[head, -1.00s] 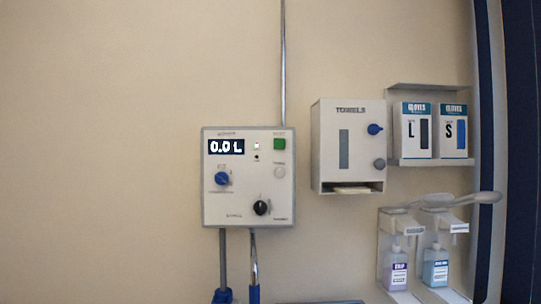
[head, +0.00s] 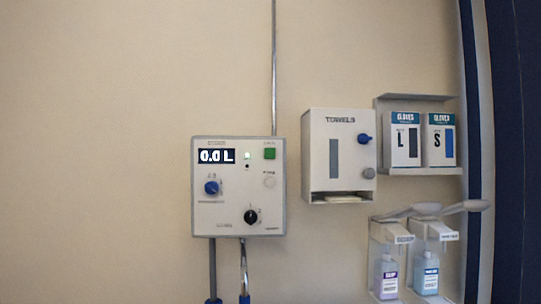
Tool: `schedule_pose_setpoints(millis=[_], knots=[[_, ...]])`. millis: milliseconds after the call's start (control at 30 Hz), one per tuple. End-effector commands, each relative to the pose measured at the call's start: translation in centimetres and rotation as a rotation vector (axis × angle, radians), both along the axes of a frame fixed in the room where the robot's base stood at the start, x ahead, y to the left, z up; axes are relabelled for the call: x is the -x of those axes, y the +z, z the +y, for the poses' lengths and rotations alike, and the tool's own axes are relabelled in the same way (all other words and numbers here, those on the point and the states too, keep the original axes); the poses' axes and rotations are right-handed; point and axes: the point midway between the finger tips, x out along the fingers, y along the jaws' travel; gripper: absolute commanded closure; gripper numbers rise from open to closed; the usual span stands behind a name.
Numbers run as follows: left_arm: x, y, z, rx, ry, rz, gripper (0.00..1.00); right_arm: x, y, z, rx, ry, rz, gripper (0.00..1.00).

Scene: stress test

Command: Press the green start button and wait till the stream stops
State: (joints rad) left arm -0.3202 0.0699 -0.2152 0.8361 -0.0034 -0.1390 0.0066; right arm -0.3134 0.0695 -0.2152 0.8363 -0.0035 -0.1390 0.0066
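The control box (head: 238,222) is a light grey panel on the wall, left of the picture's middle. The display (head: 216,156) at the upper left reads 0.0 L. A small indicator beside the display is lit pale green. A blue knob (head: 211,187) sits at the left and a black knob (head: 250,216) at the lower right. A round pale button (head: 269,182) is below the green one. No stream is visible. Neither of my grippers is in view.
A towel dispenser (head: 350,122) hangs right of the box. Glove boxes marked L (head: 405,142) and S (head: 439,142) stand on a shelf. Two bottle dispensers (head: 388,262) (head: 427,270) hang below. Two pipes run down from the box. The wall at left is bare.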

Motion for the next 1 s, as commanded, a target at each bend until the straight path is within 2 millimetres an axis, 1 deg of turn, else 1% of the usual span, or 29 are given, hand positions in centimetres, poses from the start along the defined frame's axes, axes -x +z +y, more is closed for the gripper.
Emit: schedule_pose_setpoints(millis=[233, 367, 533, 1000], knots=[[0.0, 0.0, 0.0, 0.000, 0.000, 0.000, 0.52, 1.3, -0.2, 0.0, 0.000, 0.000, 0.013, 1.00], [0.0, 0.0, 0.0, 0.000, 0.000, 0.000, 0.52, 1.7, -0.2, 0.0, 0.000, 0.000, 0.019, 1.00], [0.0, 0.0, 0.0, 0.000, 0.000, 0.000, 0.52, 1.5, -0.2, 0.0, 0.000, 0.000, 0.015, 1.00], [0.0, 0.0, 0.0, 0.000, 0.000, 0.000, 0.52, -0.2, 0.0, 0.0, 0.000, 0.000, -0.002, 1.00]])
